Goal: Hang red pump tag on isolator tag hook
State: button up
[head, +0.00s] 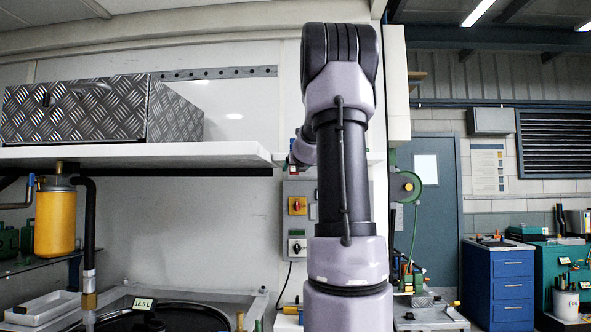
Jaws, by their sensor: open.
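A grey control box on the wall carries a yellow isolator plate with a red rotary switch (297,206). A second switch plate (297,247) with a dark knob sits below it. My arm stands upright in the middle of the head view and covers the right part of this box. A lilac wrist link of mine (303,150) shows just left of the arm, above the isolator. My gripper itself cannot be made out behind the arm. I cannot pick out the red pump tag or the tag hook; small red marks near the wrist are too small to identify.
A white shelf (140,155) with a metal chequer-plate box (95,110) juts out at left. Below are a yellow cylinder (55,222), a black pipe and a round dark tank (160,318). At right are a green reel (406,186) and a blue drawer cabinet (498,283).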

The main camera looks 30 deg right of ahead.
jog(key=v, duration=1)
jog(key=shift+s+a, duration=0.2)
jog(key=shift+s, duration=0.15)
jog(key=s+a+f+n+y, duration=0.2)
jog(key=a+n+y, duration=0.1)
jog(key=a+n, duration=0.35)
jog(key=s+a+f+n+g+y, duration=0.1)
jog(key=s+a+f+n+y, duration=0.1)
jog(key=a+n, duration=0.45)
jog(key=s+a+f+n+y, duration=0.25)
jog(key=a+n, duration=0.25)
jog(key=a, duration=0.3)
jog(key=s+a+f+n+g, duration=0.3)
jog(key=s+a+f+n, duration=0.1)
jog(key=s+f+n, duration=0.3)
jog(key=s+a+f+n+g, duration=0.3)
jog(key=s+a+f+n, duration=0.1)
jog(key=s+f+n, duration=0.3)
jog(key=s+n, duration=0.2)
jog(key=n, duration=0.2)
jog(key=shift+s+a, duration=0.3)
jog(key=shift+s, duration=0.05)
dwell(2.4)
